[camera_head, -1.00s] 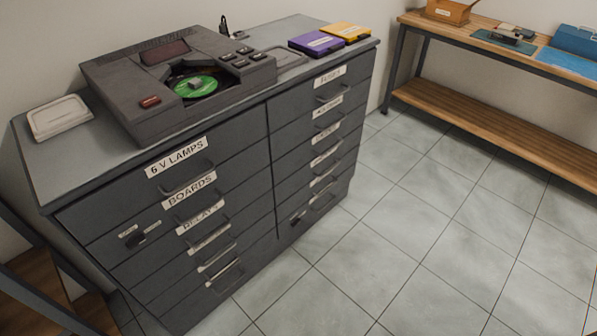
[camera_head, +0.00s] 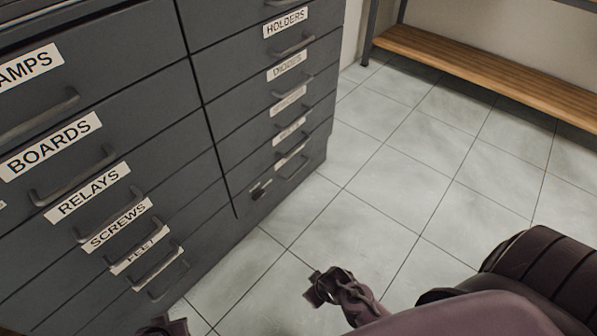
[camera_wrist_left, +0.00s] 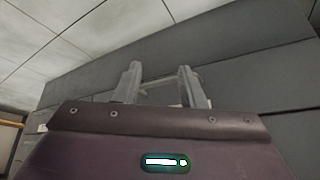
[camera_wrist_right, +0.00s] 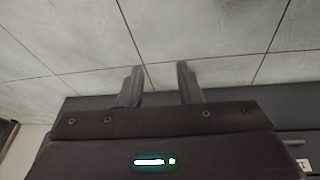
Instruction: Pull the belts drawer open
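The grey cabinet (camera_head: 232,120) has two columns of drawers with bar handles and white labels. I read BOARDS, RELAYS, SCREWS and FEET on the left, HOLDERS and DIODES on the right. No label reads clearly as BELTS; the lower right labels (camera_head: 288,101) are too small to read. The drawers in view look shut. My left gripper (camera_wrist_left: 159,70) is open, facing a grey drawer front with a handle (camera_wrist_left: 158,82) seen beyond and between its fingers; contact cannot be told. My right gripper (camera_head: 320,288) is low in front of the cabinet; its wrist view shows it open and empty (camera_wrist_right: 160,68).
Tiled floor (camera_head: 400,200) is free to the right of the cabinet. A workbench with a wooden lower shelf (camera_head: 480,75) stands at the back right. A small dark fitting (camera_head: 260,189) sits on the lowest right drawer front.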

